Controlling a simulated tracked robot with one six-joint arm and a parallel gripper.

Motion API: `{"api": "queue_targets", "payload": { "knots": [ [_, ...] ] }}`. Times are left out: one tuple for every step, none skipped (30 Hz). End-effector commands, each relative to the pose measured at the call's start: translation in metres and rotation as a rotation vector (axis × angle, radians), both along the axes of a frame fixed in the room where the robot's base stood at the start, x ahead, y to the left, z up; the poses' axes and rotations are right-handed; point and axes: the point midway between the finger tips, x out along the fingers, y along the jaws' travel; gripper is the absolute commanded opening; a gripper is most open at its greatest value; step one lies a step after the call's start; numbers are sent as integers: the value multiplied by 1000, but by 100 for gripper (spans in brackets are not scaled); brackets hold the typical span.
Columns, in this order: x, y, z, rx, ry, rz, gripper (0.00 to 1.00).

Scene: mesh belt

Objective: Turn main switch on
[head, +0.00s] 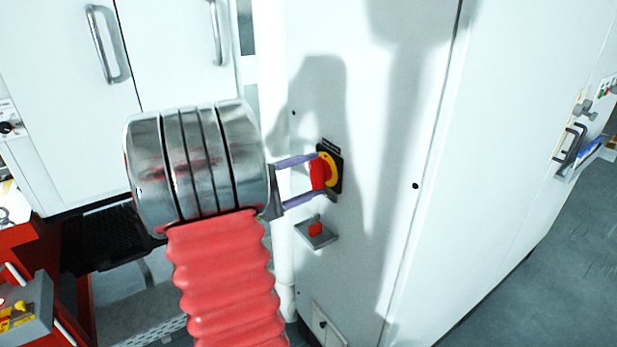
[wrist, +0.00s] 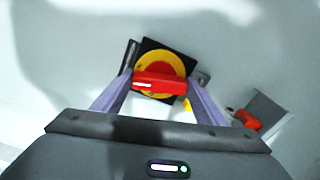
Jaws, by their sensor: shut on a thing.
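The main switch (head: 319,173) is a red handle on a yellow disc with a black square plate, mounted on the white cabinet face. It also shows in the wrist view (wrist: 160,83), where the red handle lies roughly level across the picture and the plate looks tilted. My gripper (head: 312,177) reaches the switch from the left in the head view, with its two purple-grey fingers above and below the handle. In the wrist view the fingers (wrist: 160,92) stand at the two ends of the red handle. The gripper is shut on the handle.
A small grey box with a red knob (head: 316,229) sits on the cabinet just below the switch; it also shows in the wrist view (wrist: 247,119). White cabinet doors with handles (head: 108,45) stand at the left. Open grey floor (head: 540,270) lies at the right.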

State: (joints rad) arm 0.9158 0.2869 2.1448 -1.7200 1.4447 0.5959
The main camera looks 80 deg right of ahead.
Motion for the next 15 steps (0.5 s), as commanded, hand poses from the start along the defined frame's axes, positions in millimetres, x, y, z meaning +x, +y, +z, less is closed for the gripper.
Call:
{"api": "queue_targets", "payload": {
  "knots": [
    [-1, -1, 0, -24, -28, -1, 43],
    [-1, 0, -1, -40, -46, -1, 43],
    [-1, 0, -1, -60, -70, -1, 43],
    [-1, 0, -1, -75, -86, -1, 43],
    [-1, 0, -1, -88, -101, -1, 43],
    [-1, 0, -1, -104, -120, -1, 43],
    [-1, 0, -2, -117, -133, -2, 43],
    [-1, 0, -2, -127, -145, -2, 43],
    [-1, 0, -2, -140, -160, -2, 43],
    [-1, 0, -2, -148, -169, -2, 43],
    [-1, 0, -2, -155, -178, -2, 43],
    [-1, 0, -2, -164, -189, -2, 43],
    [-1, 0, -3, -170, -195, -2, 43],
    [-2, 0, -3, -175, -201, -2, 43],
    [-2, 0, -3, -179, -206, -2, 43]
  ]
}}
